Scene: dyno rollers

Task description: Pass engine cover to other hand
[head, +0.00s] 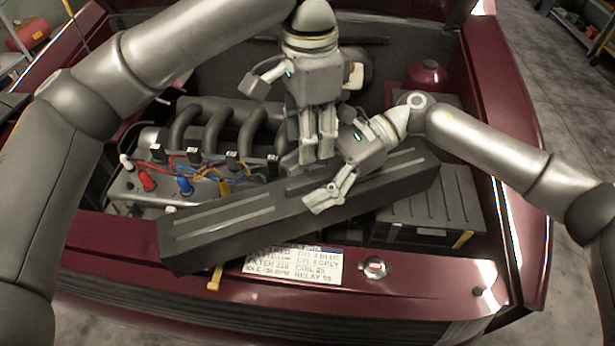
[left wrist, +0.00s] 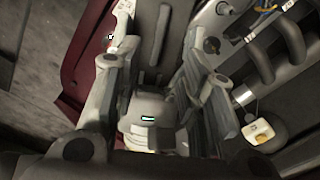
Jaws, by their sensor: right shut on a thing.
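The engine cover is a long dark grey bar (head: 235,225) with ribs along its top. It lies slantwise above the front of the engine bay, its left end lower in the head view. My right gripper (head: 325,200) is shut on the cover near its middle. My left gripper (head: 318,158) points down just behind the cover, close beside the right gripper. Its fingers stand apart in the left wrist view (left wrist: 160,40), with my right gripper (left wrist: 150,115) showing between them. Whether the left fingers touch the cover is hidden.
The engine with its curved pipes (head: 215,120) and coloured wires lies behind the cover. A black battery box (head: 425,215) is at the right. A white label plate (head: 295,264) and a round metal cap (head: 374,267) are on the red front panel. A yellow dipstick handle (head: 215,278) sticks out below.

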